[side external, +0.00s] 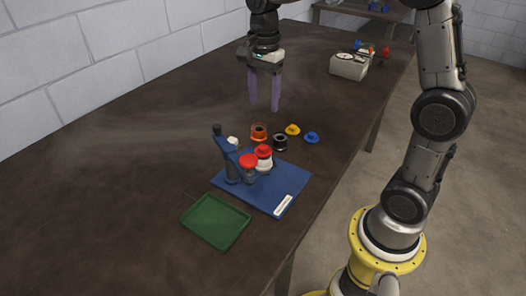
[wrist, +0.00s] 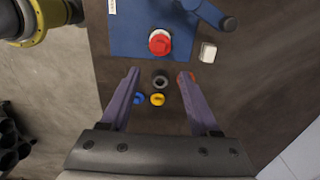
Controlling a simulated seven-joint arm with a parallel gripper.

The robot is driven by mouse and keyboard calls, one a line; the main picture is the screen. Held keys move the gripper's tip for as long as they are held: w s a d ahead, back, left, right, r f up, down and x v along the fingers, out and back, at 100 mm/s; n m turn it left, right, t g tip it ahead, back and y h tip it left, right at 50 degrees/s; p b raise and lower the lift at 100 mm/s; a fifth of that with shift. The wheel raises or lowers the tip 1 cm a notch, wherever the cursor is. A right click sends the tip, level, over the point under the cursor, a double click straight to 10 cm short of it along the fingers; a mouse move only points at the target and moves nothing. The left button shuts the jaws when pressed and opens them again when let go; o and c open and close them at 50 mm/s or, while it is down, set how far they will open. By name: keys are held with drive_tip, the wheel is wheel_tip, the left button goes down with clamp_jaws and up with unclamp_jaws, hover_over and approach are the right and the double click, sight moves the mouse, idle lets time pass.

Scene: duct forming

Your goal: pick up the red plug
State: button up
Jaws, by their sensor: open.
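Two red-topped pieces stand on the blue board (side external: 289,180) in the side view. One red plug (side external: 263,151) sits on a white-collared body; another red top (side external: 248,161) is nearer the camera, on a greyish body. The wrist view shows a red plug (wrist: 160,43) with a white rim on the board; I cannot tell the two tops apart there. My gripper (side external: 264,106) is open and empty, pointing down above the table behind the board. In the wrist view, its fingers (wrist: 160,73) are spread wide, with the red plug ahead of the tips.
An orange-red ring (side external: 259,131), black ring (side external: 280,142), yellow piece (side external: 292,129) and blue piece (side external: 312,137) lie behind the board. A dark blue upright tool (side external: 229,160) stands at its left. A green tray (side external: 215,222) lies in front. The table's left side is clear.

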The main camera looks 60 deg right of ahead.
hover_over(263, 146)
wheel_tip(263, 146, down, 8)
drive_tip(key=shift+d+f, duration=0.15)
drive_tip(key=shift+f, duration=0.05)
drive_tip(key=shift+a+f, duration=0.2)
drive_tip(key=shift+f, duration=2.5)
clamp_jaws()
